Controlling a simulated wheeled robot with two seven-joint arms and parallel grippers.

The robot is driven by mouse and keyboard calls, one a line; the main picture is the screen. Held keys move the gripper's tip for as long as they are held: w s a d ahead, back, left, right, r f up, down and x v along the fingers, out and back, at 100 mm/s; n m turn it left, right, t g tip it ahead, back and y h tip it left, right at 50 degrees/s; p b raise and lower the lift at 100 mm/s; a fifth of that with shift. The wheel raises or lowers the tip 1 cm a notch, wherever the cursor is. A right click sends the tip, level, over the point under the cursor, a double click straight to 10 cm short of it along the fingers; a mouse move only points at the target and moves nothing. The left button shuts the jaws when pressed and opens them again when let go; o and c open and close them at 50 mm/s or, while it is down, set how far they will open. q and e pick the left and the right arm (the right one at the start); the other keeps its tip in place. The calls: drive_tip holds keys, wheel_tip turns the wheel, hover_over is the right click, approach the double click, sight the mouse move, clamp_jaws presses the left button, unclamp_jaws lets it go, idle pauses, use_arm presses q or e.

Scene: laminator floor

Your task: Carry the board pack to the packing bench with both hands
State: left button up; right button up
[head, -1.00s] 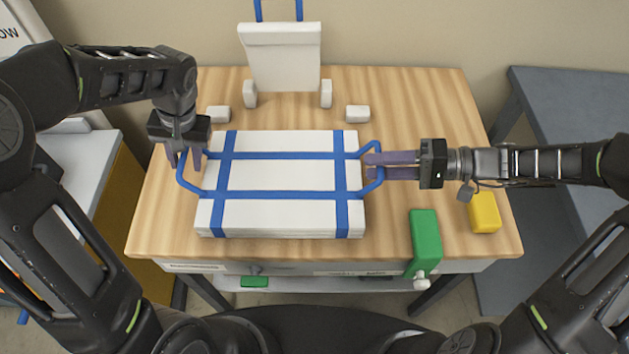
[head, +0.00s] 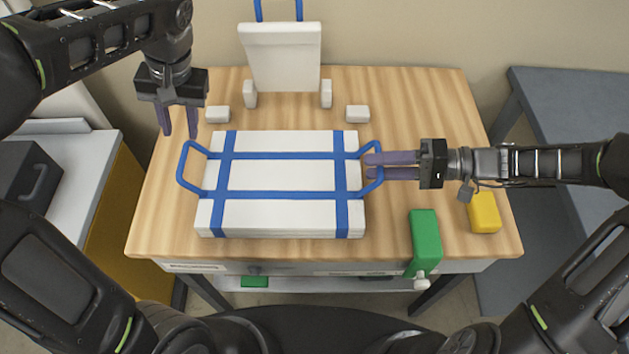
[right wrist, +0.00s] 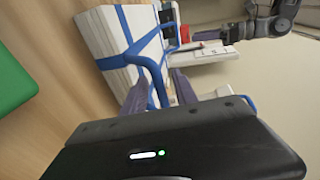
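The board pack (head: 270,176) is a flat white stack with blue straps and a blue loop handle at each end. It lies on the wooden-topped table (head: 420,110) and shows side-on in the right wrist view (right wrist: 105,45). My left gripper (head: 179,130) is open and empty, above and behind the left handle (head: 181,173), apart from it. My right gripper (head: 368,166) is at the right handle (head: 376,148). In the right wrist view its fingers stand apart, with the handle (right wrist: 152,70) between them. I cannot tell which surface is the packing bench.
A white upright carton-like thing (head: 281,60) and two small white blocks (head: 217,114) (head: 357,114) stand behind the pack. A green block (head: 425,235) and a yellow block (head: 484,212) are at the front right. A grey table (head: 575,100) stands right.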

drive_tip(key=d+r, duration=0.2)
drive_tip(key=d, duration=0.9)
drive_tip(key=shift+s+d+r, duration=0.15)
drive_tip(key=shift+d+r, duration=0.05)
drive_tip(key=shift+d, duration=0.2)
use_arm(q)
drive_tip(key=shift+s, duration=0.1)
